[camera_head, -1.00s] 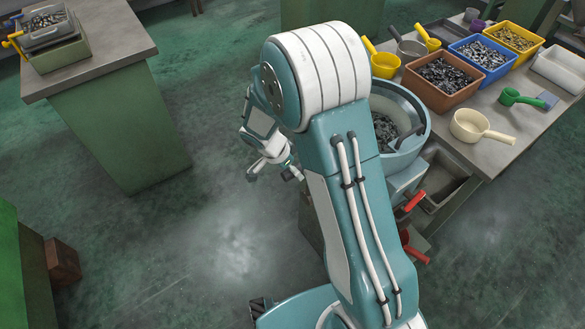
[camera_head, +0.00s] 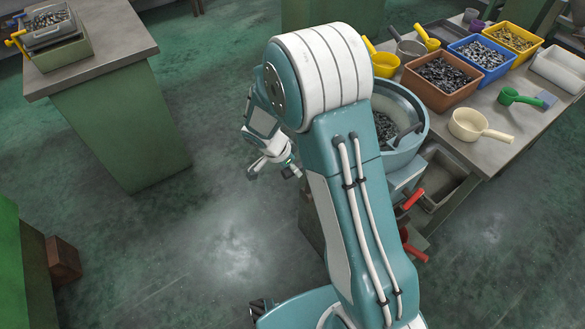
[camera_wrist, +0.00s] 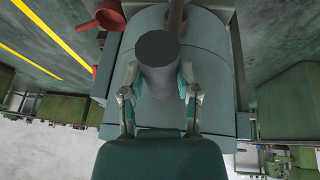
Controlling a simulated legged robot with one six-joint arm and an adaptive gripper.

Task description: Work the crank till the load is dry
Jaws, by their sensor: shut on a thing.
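My gripper (camera_head: 270,162) is beside the left side of a teal machine, partly hidden behind my arm in the head view. In the wrist view my gripper (camera_wrist: 158,82) has its two fingers on either side of a grey cylindrical crank grip (camera_wrist: 157,50) and is shut on it. A brown shaft (camera_wrist: 176,16) shows beyond the grip. The machine's round teal bowl (camera_head: 412,150) holds a load of small dark metal parts (camera_head: 384,126), with a grey vane across its inside. My arm hides the bowl's left side. I cannot tell whether the parts are wet.
The bench at right carries a brown bin (camera_head: 440,82), a blue bin (camera_head: 481,58), a yellow bin (camera_head: 515,38) and several scoops. Red handles (camera_head: 413,199) stick out below the bowl. A green bench (camera_head: 120,125) stands at left. The floor between is clear.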

